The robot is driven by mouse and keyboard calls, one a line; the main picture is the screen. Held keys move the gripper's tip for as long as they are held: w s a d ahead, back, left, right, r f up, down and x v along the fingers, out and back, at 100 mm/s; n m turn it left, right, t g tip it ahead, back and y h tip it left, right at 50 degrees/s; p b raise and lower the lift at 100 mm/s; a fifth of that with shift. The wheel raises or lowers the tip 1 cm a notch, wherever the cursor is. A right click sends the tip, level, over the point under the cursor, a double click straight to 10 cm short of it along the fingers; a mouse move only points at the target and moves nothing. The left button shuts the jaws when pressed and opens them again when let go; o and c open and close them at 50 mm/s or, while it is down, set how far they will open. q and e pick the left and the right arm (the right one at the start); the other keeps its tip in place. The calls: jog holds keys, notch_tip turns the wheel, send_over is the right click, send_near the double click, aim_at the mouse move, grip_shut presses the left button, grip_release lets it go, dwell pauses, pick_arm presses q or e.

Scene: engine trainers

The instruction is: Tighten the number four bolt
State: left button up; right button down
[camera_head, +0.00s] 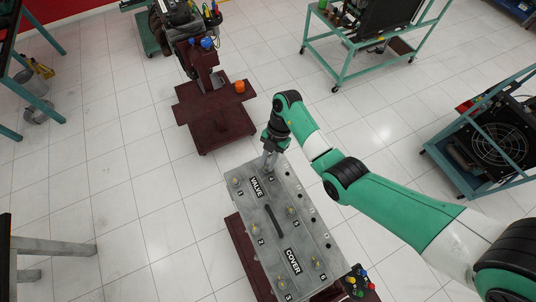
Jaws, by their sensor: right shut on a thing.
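The grey valve cover (272,255) lies on a dark red stand, with numbered bolts along its two long sides. My right gripper (269,167) points down at the cover's far end, just above the printed 4, and is shut on the number four bolt, which is mostly hidden by the fingers. The number one bolt (236,181) stands to the left of it. The number five bolt (291,210) is nearer on the right side. The number two bolt (253,229) is on the left side. My left gripper is out of view.
A dark red engine stand (215,105) with an orange cup (239,86) stands beyond the cover. Coloured knobs (358,281) sit at the cover's near right corner. A fan unit (497,142) in a teal frame is at right. Tiled floor left of the cover is clear.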

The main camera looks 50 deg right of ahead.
jog(key=m+t, duration=0.1)
jog(key=m, duration=0.3)
jog(key=m+t, duration=0.1)
jog(key=m, duration=0.1)
jog(key=shift+s+a+m+t+h, duration=0.15)
jog(key=shift+s+m+t+h, duration=0.15)
jog(key=shift+s+m, duration=0.1)
jog(key=m+t, duration=0.1)
jog(key=m, duration=0.2)
jog(key=m+h, duration=0.1)
jog(key=m, duration=0.1)
jog(key=shift+s+a+m+t+h, duration=0.15)
jog(key=shift+m+t+h, duration=0.15)
jog(key=shift+m+t, duration=0.1)
jog(key=c, duration=0.7)
grip_release()
jog(key=shift+c, duration=0.2)
jog(key=shift+r, duration=0.1)
